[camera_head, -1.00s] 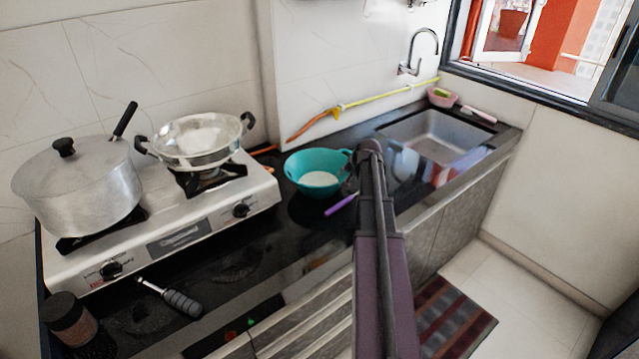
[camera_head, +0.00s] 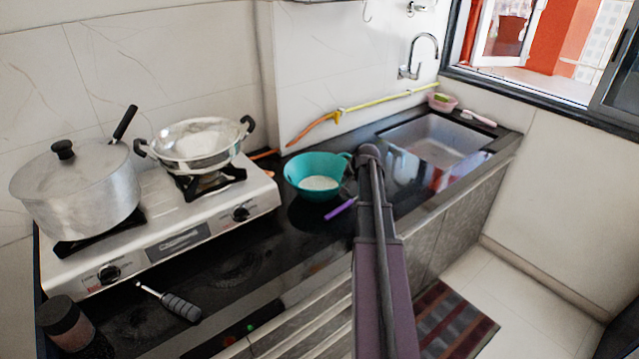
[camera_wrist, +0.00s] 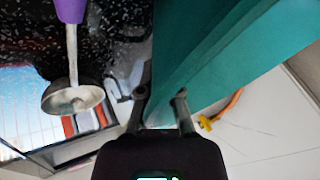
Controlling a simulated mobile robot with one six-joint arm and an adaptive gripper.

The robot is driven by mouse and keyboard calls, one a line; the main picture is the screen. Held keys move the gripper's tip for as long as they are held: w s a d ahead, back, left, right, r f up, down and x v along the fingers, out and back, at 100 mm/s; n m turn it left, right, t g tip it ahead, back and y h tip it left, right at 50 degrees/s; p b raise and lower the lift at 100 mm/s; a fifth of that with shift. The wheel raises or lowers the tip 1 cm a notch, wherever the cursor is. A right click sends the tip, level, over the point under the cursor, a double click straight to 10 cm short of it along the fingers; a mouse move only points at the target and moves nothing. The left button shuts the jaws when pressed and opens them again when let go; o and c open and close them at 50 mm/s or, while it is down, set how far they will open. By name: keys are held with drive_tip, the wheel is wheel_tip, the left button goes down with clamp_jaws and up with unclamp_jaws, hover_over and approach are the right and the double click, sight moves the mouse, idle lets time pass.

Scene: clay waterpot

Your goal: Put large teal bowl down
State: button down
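The large teal bowl (camera_head: 303,186) is right of the stove in the head view, with something white inside. A dark patch shows on the counter below it. Whether its base touches the counter is unclear. My arm reaches from the bottom of the picture to the bowl's right side and hides part of that area. In the wrist view the bowl's teal wall (camera_wrist: 225,55) fills the upper right. The fingers of my gripper (camera_wrist: 163,97) stand on either side of its edge and appear closed on it.
A purple-handled ladle (camera_wrist: 75,97) lies close by on the black counter. The stove (camera_head: 215,222) carries a lidded pot (camera_head: 85,190) and a steel pan (camera_head: 200,150). The sink (camera_head: 435,140) is to the right. Dark counter in front of the stove has some free room.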

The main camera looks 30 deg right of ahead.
drive_tip(key=shift+r, duration=0.15)
idle(0.4)
wheel_tip(320, 180, up, 4)
drive_tip(key=p, duration=0.3)
drive_tip(key=shift+f+p, duration=0.25)
drive_tip(key=shift+p, duration=0.15)
drive_tip(key=s+a+r+p, duration=0.1)
drive_tip(key=s+a, duration=0.7)
drive_tip(key=s, duration=0.5)
drive_tip(key=shift+s+a, duration=0.2)
drive_tip(key=shift+s, duration=0.1)
drive_tip(key=shift+r, duration=0.1)
wheel_tip(320, 180, up, 3)
drive_tip(key=p, duration=0.3)
drive_tip(key=shift+f, duration=0.2)
